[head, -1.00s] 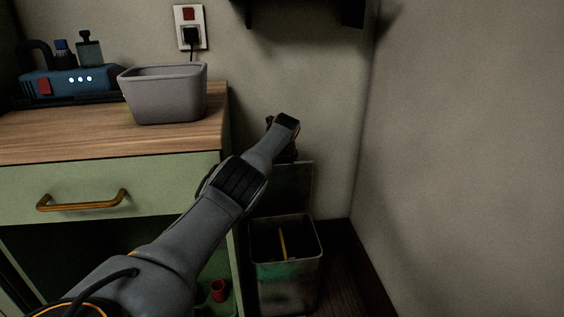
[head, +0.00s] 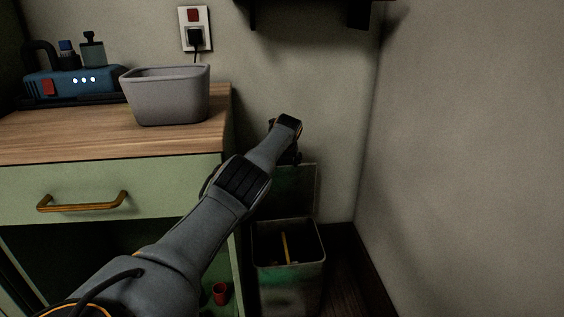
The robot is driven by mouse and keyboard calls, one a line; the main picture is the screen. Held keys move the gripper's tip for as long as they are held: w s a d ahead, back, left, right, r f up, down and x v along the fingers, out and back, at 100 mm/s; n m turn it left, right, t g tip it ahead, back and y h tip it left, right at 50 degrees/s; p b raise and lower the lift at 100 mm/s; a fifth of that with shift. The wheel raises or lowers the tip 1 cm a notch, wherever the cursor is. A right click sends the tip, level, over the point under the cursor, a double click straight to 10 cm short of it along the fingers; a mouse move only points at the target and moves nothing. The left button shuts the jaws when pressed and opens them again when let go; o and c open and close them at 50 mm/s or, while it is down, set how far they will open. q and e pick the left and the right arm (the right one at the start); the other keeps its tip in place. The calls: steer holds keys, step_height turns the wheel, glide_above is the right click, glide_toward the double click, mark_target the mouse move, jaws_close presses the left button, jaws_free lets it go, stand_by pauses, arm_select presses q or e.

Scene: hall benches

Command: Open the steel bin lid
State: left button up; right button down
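The steel bin (head: 290,280) stands on the floor between the cabinet and the right wall. Its lid (head: 300,187) is raised, upright at the back of the bin against the wall, so the mouth is open. A thin yellow-brown stick-like thing (head: 285,247) shows inside. My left gripper (head: 291,152) is at the lid's upper edge, mostly hidden behind my own wrist. Its fingers are dark and small, and I cannot tell whether they are open or touch the lid. My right gripper is not in view.
A green cabinet (head: 70,185) with a wooden top and brass handle stands at left. A grey tub (head: 168,100) and a blue device (head: 70,82) sit on it. A red cup (head: 220,292) is low inside. A dark shelf (head: 310,12) hangs above.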

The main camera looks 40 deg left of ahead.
arm_select(q)
steer(key=shift+o, duration=0.8)
steer(key=shift+a+f, duration=0.1)
steer(key=shift+f, duration=0.1)
step_height(320, 180, up, 10)
steer(key=shift+r, duration=0.2)
steer(key=shift+w, duration=0.1)
